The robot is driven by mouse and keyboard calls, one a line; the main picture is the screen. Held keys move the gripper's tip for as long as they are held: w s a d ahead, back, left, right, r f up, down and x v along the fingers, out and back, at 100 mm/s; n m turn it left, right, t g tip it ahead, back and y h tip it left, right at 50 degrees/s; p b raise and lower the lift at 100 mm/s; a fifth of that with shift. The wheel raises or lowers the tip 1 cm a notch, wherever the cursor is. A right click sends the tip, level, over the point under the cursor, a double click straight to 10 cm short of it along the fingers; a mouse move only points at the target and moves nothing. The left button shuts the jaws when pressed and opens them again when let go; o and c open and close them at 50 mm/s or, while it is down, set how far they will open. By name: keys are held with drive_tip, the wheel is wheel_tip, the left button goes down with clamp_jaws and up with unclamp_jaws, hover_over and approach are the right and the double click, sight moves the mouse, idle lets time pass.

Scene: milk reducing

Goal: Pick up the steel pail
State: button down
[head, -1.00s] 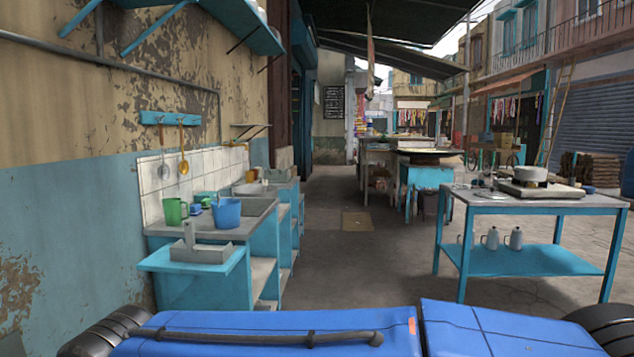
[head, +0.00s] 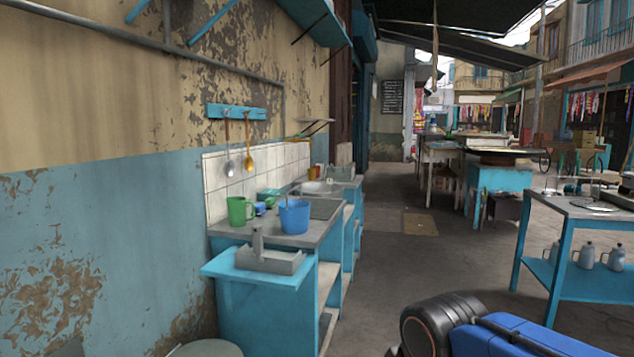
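I cannot make out a steel pail for certain. A grey, round-topped metal object (head: 205,349) pokes into the bottom edge at the lower left, with most of it cut off by the frame. I cannot tell whether it is the pail. A blue plastic bucket-like vessel (head: 294,216) with something standing in it is on the sink counter. My gripper is not in view.
The sink counter (head: 323,237) stands along the wall, with a green mug (head: 239,211) on top and a low blue ledge (head: 262,273) in front. A blue table (head: 585,214) with metal jugs (head: 586,256) is at right. The floor between (head: 440,265) is clear.

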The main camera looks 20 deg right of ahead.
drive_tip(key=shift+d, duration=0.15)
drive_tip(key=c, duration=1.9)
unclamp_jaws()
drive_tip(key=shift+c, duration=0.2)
